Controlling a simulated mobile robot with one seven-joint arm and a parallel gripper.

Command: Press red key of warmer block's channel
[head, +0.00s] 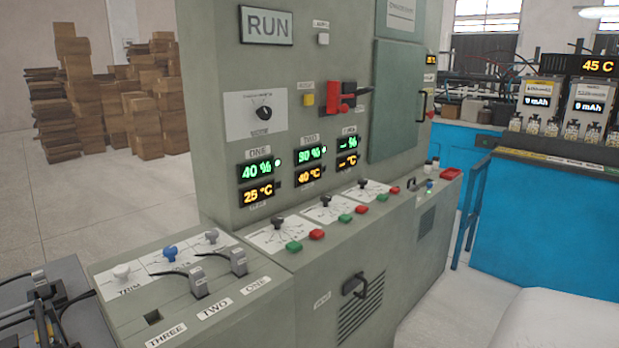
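The grey cabinet shows three display pairs. ONE (258,178) reads 40 % and 25 °C. TWO (310,164) reads 90 % and 40 °C, the warmer reading. On the sloped ledge below are three dial panels, each with a green and a red key in front. The red keys are the near one (316,234), the middle one (361,209) and the far one (395,190). The green keys are near (294,247), middle (345,218) and far (382,197). Panel lettering is too small to read. My gripper is not in view.
A lower console has sockets labelled THREE, TWO and ONE; grey plugs sit at TWO (199,281) and ONE (238,261), and THREE's socket (153,317) is empty. A red switch handle (339,97) protrudes above the ledge. A blue bench (535,215) stands right. Floor is open at left.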

